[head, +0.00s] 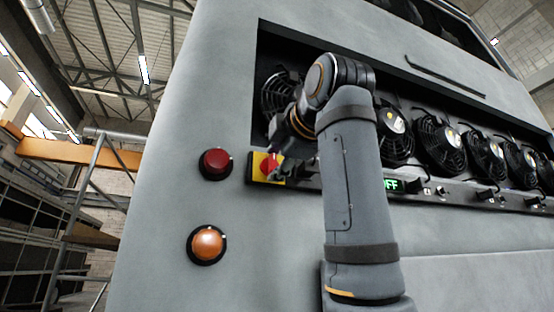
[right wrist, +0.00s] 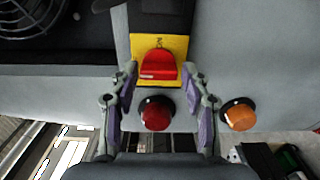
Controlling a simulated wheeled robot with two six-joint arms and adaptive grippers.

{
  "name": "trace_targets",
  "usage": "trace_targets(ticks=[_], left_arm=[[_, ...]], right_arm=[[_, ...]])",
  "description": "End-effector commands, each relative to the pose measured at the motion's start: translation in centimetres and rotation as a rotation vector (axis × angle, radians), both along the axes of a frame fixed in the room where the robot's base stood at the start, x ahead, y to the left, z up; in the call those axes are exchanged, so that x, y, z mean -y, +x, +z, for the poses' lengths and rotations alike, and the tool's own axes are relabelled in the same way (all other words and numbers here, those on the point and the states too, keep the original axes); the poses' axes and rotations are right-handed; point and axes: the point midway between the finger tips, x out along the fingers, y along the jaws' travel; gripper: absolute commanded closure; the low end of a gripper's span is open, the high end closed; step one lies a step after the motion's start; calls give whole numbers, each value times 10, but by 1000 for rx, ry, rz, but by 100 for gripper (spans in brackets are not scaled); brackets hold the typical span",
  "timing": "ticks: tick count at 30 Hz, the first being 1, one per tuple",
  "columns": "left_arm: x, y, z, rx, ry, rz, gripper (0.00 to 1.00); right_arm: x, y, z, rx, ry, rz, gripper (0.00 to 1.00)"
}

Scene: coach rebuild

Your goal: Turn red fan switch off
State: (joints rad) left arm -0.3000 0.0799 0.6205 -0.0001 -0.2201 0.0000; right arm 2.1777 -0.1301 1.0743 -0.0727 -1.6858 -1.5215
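The red fan switch (head: 266,168) sits on a yellow plate at the left end of the fan panel. In the right wrist view the red switch (right wrist: 158,66) shows as a red knob on its yellow plate. My right gripper (head: 277,170) is right at the switch and hides part of it. In the right wrist view the right gripper (right wrist: 160,72) is open, with one finger on each side of the knob. A gap shows between the knob and each finger; whether they touch it in depth I cannot tell. My left gripper is not in view.
A dark red round button (head: 215,163) and an orange round button (head: 207,244) are on the grey wall left of the switch. Several black fans (head: 440,145) line the recess to the right. A green display (head: 391,185) ends in "FF", partly hidden by my arm.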

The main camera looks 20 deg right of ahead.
Motion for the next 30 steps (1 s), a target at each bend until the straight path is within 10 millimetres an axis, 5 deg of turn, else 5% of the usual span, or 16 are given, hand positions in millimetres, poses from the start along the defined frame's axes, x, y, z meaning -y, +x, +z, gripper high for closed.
trace_targets(ticks=[14,24,30], left_arm=[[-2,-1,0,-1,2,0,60],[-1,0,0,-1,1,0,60],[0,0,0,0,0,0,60]], right_arm=[[0,-10,2,5,1,0,38],[2,-88,2,6,1,0,38],[3,-116,1,3,1,0,38]])
